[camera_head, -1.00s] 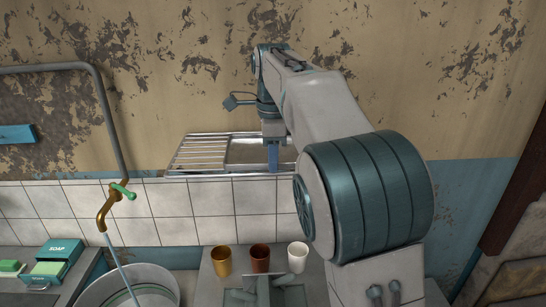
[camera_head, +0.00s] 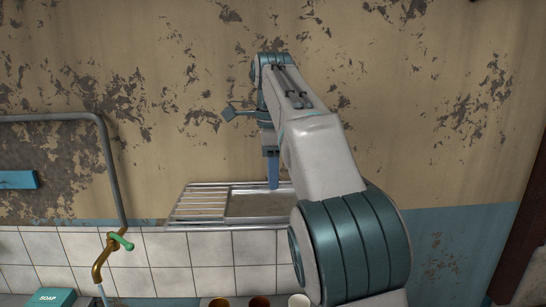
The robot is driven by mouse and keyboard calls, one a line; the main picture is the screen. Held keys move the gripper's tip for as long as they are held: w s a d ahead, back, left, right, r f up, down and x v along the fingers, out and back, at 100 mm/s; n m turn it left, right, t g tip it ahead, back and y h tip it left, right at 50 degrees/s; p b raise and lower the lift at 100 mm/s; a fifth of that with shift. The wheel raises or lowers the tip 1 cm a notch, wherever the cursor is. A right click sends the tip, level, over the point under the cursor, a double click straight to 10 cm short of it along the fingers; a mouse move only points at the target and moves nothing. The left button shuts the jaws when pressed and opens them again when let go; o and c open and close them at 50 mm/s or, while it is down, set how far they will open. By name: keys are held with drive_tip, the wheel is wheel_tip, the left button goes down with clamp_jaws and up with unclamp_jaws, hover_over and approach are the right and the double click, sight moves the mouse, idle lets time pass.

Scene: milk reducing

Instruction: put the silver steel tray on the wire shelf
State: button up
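The silver steel tray (camera_head: 258,206) lies flat on the right part of the wire shelf (camera_head: 200,204), against the wall. The shelf's bare bars show to the left of the tray. My gripper (camera_head: 272,172) points down at the tray's back edge, its blue finger tip seen in front of the wall or over the tray's rear. Only one finger shows, so I cannot tell how wide the gripper is. My arm hides the tray's right end. Nothing visible hangs from the gripper.
A bent grey pipe (camera_head: 112,160) with a green-handled tap (camera_head: 120,242) stands left of the shelf. A soap box (camera_head: 52,297) and the tops of three cups, brown-gold (camera_head: 219,303), dark brown (camera_head: 260,302) and white (camera_head: 299,301), show at the bottom edge. The wall above is bare.

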drive_tip(key=shift+r+p, duration=0.4)
drive_tip(key=shift+r, duration=1.1)
drive_tip(key=shift+d, duration=0.1)
drive_tip(key=s+d+f+n+t+y, duration=0.1)
drive_tip(key=s+d+f+n+t, duration=0.1)
drive_tip(key=s+d+f+n, duration=0.6)
drive_tip(key=s+d+f+n+t+h, duration=0.1)
drive_tip(key=s+d+f+n+t, duration=0.1)
drive_tip(key=s+f+n, duration=0.8)
drive_tip(key=s+d+f, duration=0.1)
drive_tip(key=s+f, duration=0.4)
drive_tip(key=s, duration=0.2)
